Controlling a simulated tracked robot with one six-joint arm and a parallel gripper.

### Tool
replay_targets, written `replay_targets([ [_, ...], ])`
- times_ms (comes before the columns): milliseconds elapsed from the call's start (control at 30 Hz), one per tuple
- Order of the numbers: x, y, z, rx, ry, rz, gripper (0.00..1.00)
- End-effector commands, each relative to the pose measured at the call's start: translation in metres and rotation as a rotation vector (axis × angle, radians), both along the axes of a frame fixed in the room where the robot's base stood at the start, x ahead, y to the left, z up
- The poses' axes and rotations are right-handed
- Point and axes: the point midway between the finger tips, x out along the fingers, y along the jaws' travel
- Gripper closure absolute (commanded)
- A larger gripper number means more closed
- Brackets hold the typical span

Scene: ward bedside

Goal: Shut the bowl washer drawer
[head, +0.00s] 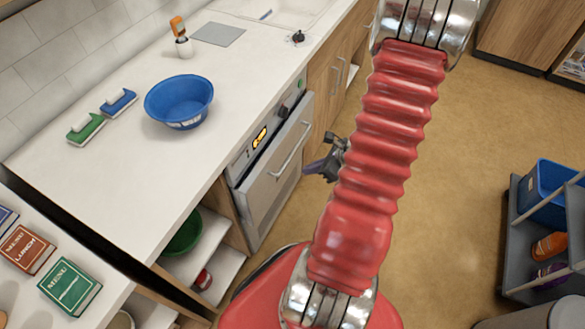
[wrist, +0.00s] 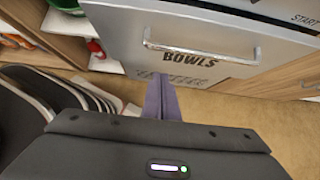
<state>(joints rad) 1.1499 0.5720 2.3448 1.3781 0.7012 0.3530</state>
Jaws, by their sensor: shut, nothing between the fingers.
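The bowl washer drawer (head: 272,182) is the grey front with a bar handle under the counter in the head view. In the wrist view the drawer front (wrist: 120,35) fills the top, marked BOWLS under its handle (wrist: 200,47). My gripper (head: 312,168) is in front of the drawer, beside the handle side. In the wrist view its purple fingers (wrist: 162,90) are together and empty, pointing at the front below the lettering. Contact is unclear.
A blue bowl (head: 179,100) and two brushes stand on the counter (head: 90,190). Open shelves with a green bowl (head: 184,235) are left of the washer. A grey trolley (head: 520,235) with a blue bin stands at right. Floor between is clear.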

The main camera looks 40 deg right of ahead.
Motion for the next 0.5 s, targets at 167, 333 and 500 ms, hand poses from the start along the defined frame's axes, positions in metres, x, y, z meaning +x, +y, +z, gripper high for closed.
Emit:
replay_targets([
  [167,0.013,0.005,-0.018,0.001,0.001,0.003,1.00],
  [333,0.028,0.011,-0.029,-0.001,0.001,0.005,1.00],
  [500,0.046,0.017,-0.032,-0.001,0.001,0.004,1.00],
])
